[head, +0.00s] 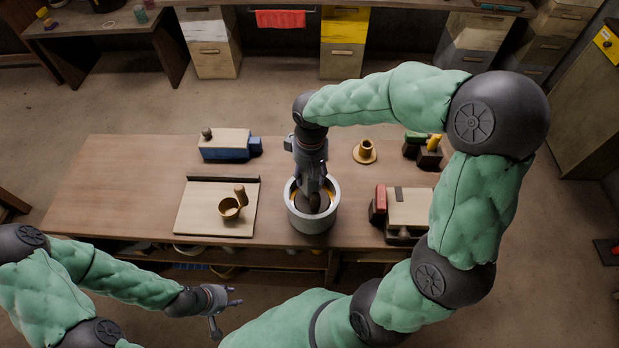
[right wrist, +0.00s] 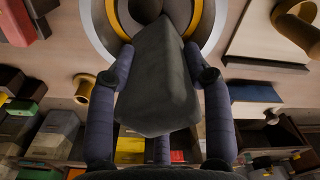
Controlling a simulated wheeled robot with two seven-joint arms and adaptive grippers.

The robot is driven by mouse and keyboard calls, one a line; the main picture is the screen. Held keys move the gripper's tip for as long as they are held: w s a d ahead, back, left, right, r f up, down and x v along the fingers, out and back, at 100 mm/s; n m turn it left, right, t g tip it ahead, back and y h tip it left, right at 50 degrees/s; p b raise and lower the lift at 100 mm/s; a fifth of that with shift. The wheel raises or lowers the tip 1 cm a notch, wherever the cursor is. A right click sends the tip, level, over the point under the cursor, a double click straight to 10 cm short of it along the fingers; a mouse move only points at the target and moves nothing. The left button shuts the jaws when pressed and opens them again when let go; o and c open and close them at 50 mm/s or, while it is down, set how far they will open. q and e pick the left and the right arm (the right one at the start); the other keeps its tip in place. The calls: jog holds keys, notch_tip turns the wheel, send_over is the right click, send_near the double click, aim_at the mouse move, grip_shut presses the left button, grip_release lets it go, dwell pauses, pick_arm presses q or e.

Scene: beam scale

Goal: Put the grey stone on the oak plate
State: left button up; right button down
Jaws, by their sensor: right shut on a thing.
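The grey stone (right wrist: 157,85) is a dark, angular block, large in the right wrist view. My right gripper (head: 317,203) is shut on it, with fingers on both sides. In the head view gripper and stone are over the mouth of a round grey pot (head: 312,224) with a yellow inner ring; how deep they reach is unclear. Pale wooden surfaces show on a flat board (head: 195,215), a blue block (head: 226,145) and a red-ended block (head: 408,207); I cannot tell which is the oak plate. My left gripper (head: 229,314) is open and empty, off the table's front edge.
A small brass cup (head: 365,152) and dark blocks (head: 429,155) stand at the back right. The wooden table (head: 120,180) is bare at its left end. My right arm hides its right end.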

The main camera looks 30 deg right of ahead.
jog(key=shift+f, duration=1)
jog(key=shift+b, duration=0.3)
jog(key=c, duration=0.5)
grip_release()
jog(key=shift+f, duration=0.15)
notch_tip(320, 180, up, 12)
jog(key=p, duration=0.3)
jog(key=shift+s+p, duration=0.1)
jog(key=shift+p, duration=0.2)
